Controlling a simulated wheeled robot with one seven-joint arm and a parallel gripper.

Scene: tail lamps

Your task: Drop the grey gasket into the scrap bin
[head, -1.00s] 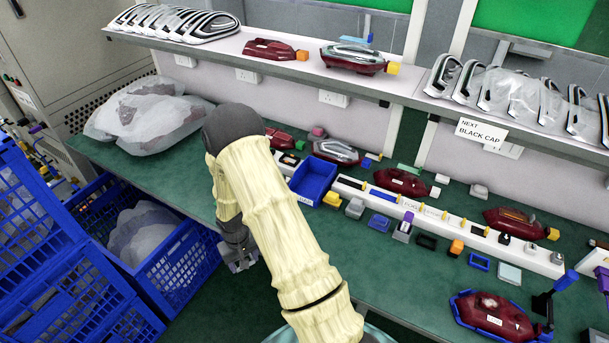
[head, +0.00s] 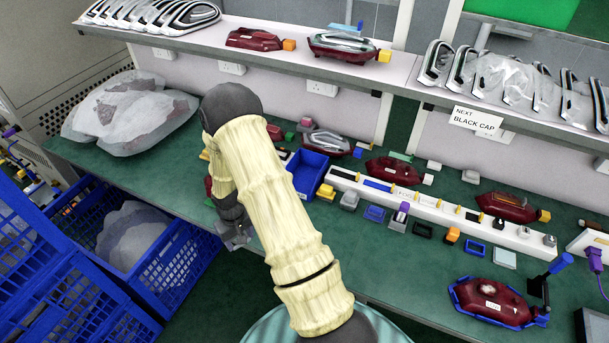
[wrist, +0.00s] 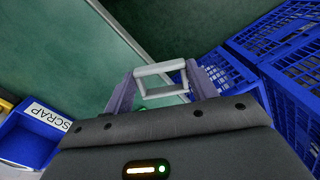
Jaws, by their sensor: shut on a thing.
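The grey gasket (wrist: 160,68) is a rectangular ring, seen in the wrist view. My gripper (wrist: 162,84) is shut on it, with a finger at each side. In the head view my gripper (head: 236,240) hangs at the front edge of the bench, left of and nearer than the scrap bin. The scrap bin (head: 293,172) is a small open blue box on the green bench. In the wrist view the scrap bin (wrist: 12,128) shows at the left with its SCRAP label, apart from the gasket.
Blue crates (head: 180,262) stand on the floor left of the bench. A bagged bundle (head: 130,112) lies on the bench's left end. A white strip (head: 440,208) with small parts and red lamps (head: 493,303) lie to the right. A shelf (head: 270,58) runs above.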

